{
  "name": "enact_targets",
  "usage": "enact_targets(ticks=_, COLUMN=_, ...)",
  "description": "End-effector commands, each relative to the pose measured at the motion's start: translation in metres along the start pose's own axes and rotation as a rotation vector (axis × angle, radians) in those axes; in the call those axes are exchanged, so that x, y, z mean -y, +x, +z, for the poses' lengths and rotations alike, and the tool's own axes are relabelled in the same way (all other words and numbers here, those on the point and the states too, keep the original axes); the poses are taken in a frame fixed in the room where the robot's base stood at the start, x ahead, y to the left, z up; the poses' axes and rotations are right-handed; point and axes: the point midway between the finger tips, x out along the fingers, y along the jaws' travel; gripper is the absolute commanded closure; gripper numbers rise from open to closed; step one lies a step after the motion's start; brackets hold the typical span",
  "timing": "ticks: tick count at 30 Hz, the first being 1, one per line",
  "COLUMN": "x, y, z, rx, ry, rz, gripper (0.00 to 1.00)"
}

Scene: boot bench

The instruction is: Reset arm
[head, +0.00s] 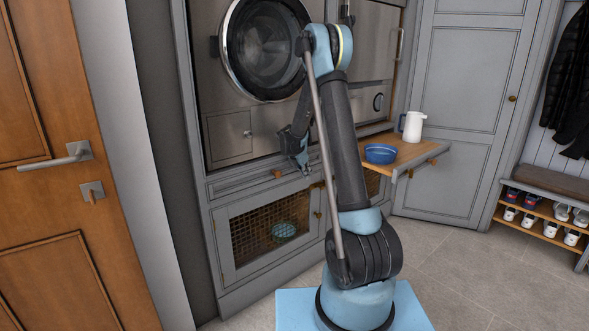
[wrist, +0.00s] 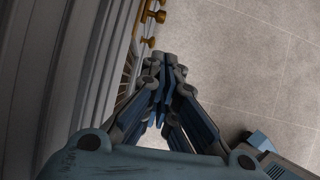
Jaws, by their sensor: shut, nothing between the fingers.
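My gripper (head: 305,168) hangs pointing down in front of the grey cabinet, left of my upright arm in the head view. In the wrist view my gripper (wrist: 168,62) has its fingers together with nothing between them. It points down toward the tiled floor, close beside the cabinet front (wrist: 60,70).
A pull-out wooden shelf (head: 412,153) holds a blue bowl (head: 380,153) and a white jug (head: 413,126). A washing machine (head: 265,50) is above the mesh-fronted cabinet doors (head: 270,232). A shoe bench (head: 545,205) stands at right. A wooden door (head: 60,200) is at left. Tiled floor (head: 460,265) is clear at right.

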Motion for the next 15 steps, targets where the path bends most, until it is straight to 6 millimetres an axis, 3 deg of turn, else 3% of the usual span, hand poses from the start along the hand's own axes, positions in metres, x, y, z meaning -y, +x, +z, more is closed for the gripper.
enact_targets(ticks=15, x=0.097, y=-0.097, z=0.01, rx=-0.092, ry=0.457, rz=-0.012, gripper=1.0)
